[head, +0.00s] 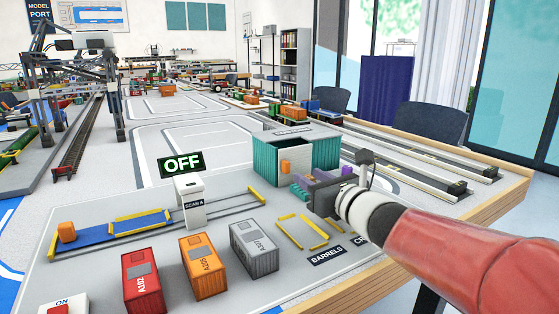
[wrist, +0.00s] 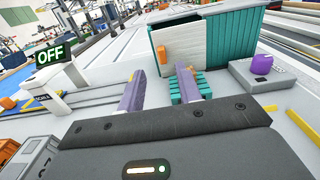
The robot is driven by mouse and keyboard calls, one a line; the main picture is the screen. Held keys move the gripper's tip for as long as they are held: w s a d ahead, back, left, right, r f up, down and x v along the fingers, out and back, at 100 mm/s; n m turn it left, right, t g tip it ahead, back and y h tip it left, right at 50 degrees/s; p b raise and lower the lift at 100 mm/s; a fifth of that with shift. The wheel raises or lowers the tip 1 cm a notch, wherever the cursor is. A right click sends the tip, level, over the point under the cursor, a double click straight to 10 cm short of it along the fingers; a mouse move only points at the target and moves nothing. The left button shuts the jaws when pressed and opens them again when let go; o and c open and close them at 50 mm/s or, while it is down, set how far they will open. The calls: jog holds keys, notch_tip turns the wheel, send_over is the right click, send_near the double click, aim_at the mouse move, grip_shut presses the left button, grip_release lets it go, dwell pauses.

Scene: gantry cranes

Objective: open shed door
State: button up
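The teal shed (head: 265,160) stands right of the middle of the table in the head view, and at the top of the wrist view (wrist: 235,38). A pale door panel (wrist: 183,45) covers its near face, with an orange handle-like block (wrist: 162,54) at the left side. The block also shows in the head view (head: 285,167). The door looks shut. My gripper (head: 302,187) is in front of the shed, apart from the door. In the wrist view its purple fingers (wrist: 160,88) are spread with nothing between them.
A teal pallet (wrist: 180,94) lies below the shed face. A purple barrel (wrist: 262,64) sits on a grey block to the right. A scanner post reading OFF (head: 190,195) stands to the left. Red, orange (head: 203,265) and grey containers stand nearer.

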aim_at(288, 163)
jog(key=x, duration=0.8)
jog(key=shift+w+a+p, duration=0.1)
jog(key=shift+w+p, duration=0.1)
jog(key=shift+p, duration=0.1)
jog(key=shift+c, duration=0.4)
grip_shut()
